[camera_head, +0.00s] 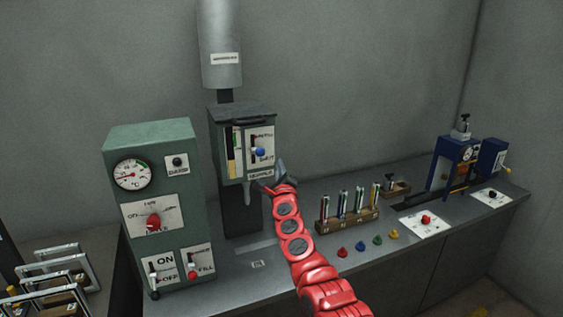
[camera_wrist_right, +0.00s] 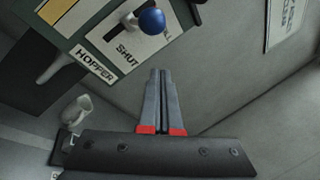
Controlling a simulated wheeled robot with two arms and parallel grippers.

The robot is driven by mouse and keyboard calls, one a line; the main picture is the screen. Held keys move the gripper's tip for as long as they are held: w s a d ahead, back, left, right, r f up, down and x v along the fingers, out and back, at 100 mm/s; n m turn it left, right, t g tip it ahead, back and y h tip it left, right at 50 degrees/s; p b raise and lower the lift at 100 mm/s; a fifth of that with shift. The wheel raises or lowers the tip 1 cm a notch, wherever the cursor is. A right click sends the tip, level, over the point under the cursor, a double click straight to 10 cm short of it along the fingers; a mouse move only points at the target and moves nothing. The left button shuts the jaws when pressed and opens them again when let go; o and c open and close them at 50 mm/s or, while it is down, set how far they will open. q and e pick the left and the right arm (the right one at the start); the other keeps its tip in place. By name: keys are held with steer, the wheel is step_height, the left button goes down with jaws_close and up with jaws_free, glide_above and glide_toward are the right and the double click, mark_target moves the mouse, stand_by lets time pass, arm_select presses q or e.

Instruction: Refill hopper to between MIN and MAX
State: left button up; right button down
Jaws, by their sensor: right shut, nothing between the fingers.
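My right gripper (camera_head: 280,172) is shut and empty, just below and right of the hopper, apart from the knob. My left gripper is not in view.
A grey supply cylinder (camera_head: 220,45) is above the hopper. A green control cabinet (camera_head: 160,205) with gauge and switches stands left. A wooden rack (camera_head: 347,221) of tubes, coloured knobs (camera_head: 377,240) and a blue machine (camera_head: 457,165) are right on the bench. Metal frames (camera_head: 60,268) stand lower left.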

steer(key=s+r+p, duration=0.1)
steer(key=s, duration=0.6)
steer(key=shift+d+r, duration=0.15)
steer(key=shift+r, duration=0.05)
steer(key=shift+f, duration=0.1)
